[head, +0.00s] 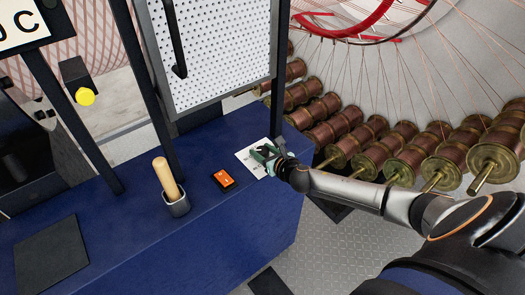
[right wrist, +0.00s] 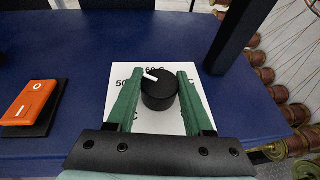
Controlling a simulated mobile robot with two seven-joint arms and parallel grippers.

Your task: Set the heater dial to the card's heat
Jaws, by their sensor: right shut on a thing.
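The heater dial (right wrist: 160,90) is a round black knob on a white plate (right wrist: 120,75) printed with temperatures. Its white pointer line aims up and left, between the mark reading 50 and the one reading 60 C. My right gripper (right wrist: 158,88), with green fingers, is shut on the knob from both sides. In the head view, the right gripper (head: 265,154) covers most of the dial, and part of the plate (head: 246,158) shows beside it. A white card (head: 20,25) at the top left is cut off by the frame edge; only its last characters, ending in C, show. My left gripper is not in view.
An orange rocker switch (head: 223,179) sits left of the dial on the blue bench top (head: 120,230). A wooden-handled lever (head: 168,180) stands further left. A dark post (right wrist: 240,35) rises behind the dial. Copper spools (head: 375,160) stand beyond the bench's right edge.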

